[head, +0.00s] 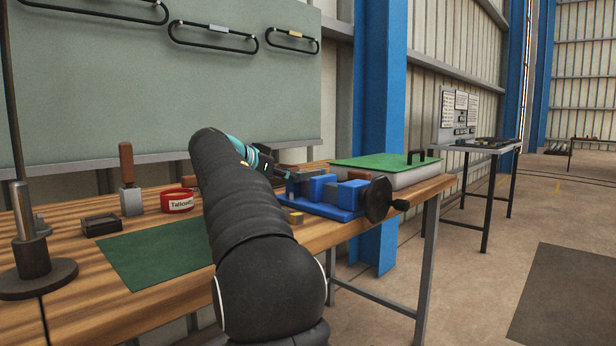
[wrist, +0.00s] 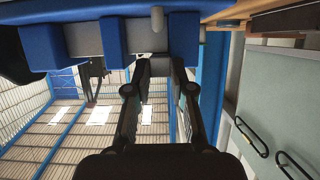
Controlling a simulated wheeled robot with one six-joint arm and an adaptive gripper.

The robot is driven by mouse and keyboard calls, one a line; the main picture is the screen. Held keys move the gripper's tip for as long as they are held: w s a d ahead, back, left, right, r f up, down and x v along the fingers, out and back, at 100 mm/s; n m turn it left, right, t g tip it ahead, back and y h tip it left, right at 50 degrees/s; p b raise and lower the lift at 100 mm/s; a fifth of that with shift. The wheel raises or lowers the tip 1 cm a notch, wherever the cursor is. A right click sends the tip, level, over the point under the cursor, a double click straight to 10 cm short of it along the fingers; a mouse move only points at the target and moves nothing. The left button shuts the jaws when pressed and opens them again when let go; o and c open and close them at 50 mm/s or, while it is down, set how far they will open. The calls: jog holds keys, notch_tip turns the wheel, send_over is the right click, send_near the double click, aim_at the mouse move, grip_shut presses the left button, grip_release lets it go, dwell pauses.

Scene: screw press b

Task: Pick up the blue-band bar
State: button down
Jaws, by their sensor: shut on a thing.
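My gripper (head: 281,172) reaches past my black arm to the left end of the blue vise (head: 338,212). In the wrist view the fingers of my gripper (wrist: 161,64) stand close to the blue and grey parts of the vise (wrist: 40,45). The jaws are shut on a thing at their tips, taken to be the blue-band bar. Its outline and band are hard to tell from the vise parts, so I give no point for it. I cannot tell whether it touches the vise. My arm hides part of the gripper in the head view.
The vise's dark round handwheel (head: 378,199) sticks out at the bench's right edge. A small yellow block (head: 295,217) lies before the vise. A green-topped plate (head: 375,166) is behind it. A red tape roll (head: 177,201), a dark tray (head: 101,224) and a green mat (head: 158,254) are left.

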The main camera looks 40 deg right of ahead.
jog(key=shift+r, duration=0.1)
notch_tip(320, 180, up, 18)
jog(key=p, duration=0.7)
jog(key=shift+p, duration=0.4)
